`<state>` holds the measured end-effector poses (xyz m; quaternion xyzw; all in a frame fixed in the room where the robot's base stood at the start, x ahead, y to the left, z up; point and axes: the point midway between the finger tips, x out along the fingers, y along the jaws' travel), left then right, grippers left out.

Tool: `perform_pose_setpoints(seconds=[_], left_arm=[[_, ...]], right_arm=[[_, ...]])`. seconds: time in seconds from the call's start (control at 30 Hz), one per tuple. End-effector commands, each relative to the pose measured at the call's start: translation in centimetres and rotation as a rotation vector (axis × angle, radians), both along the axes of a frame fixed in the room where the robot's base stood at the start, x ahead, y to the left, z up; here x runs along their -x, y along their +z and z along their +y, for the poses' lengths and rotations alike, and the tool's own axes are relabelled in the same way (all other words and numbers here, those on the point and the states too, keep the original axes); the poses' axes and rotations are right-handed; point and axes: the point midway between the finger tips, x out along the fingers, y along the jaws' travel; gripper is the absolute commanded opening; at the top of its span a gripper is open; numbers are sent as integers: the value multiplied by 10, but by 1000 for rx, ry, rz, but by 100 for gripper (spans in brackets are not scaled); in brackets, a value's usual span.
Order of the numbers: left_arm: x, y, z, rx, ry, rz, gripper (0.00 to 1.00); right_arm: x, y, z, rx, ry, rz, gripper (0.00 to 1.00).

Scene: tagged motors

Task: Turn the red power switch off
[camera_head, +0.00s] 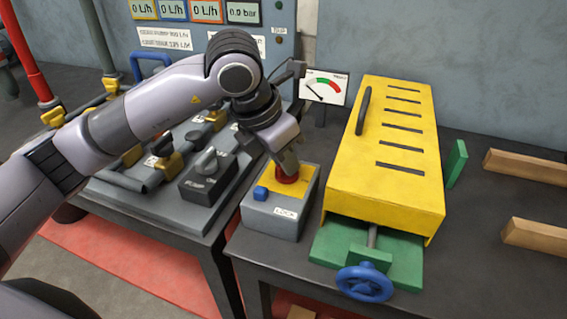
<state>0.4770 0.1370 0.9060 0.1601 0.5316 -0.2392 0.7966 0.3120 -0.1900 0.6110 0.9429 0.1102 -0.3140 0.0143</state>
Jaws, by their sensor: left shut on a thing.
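The red switch (288,179) is a small round knob on the yellow top of a grey box (277,221) at the middle of the head view. A blue button (260,193) sits beside it on the same box, and the box's front carries a small label. My left arm comes in from the left, and my left gripper (287,168) points down onto the red switch, shut on it. The fingers cover the upper part of the switch, so its set position cannot be read. My right gripper is not in view.
A slotted yellow cover (395,150) with a blue handwheel (364,283) stands right of the box. A grey pump switch (208,178) and yellow-handled valves lie left.

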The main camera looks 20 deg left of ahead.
Motion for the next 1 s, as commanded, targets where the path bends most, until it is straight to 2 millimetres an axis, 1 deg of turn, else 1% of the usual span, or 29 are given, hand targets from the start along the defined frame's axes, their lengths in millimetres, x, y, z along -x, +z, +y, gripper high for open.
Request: perform_pose_setpoints(seconds=[0.03, 0.2, 0.5, 0.73, 1.0], left_arm=[[0, -2, -1, 0, 44, -4, 0], [0, -1, -2, 1, 199, -4, 0], [0, -1, -3, 1, 421, -2, 0], [1, 0, -3, 1, 522, -2, 0], [1, 1, -3, 2, 565, 0, 0]], right_arm=[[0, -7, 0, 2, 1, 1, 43], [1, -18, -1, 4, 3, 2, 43], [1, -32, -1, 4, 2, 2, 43], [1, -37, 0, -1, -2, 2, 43], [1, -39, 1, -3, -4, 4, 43]])
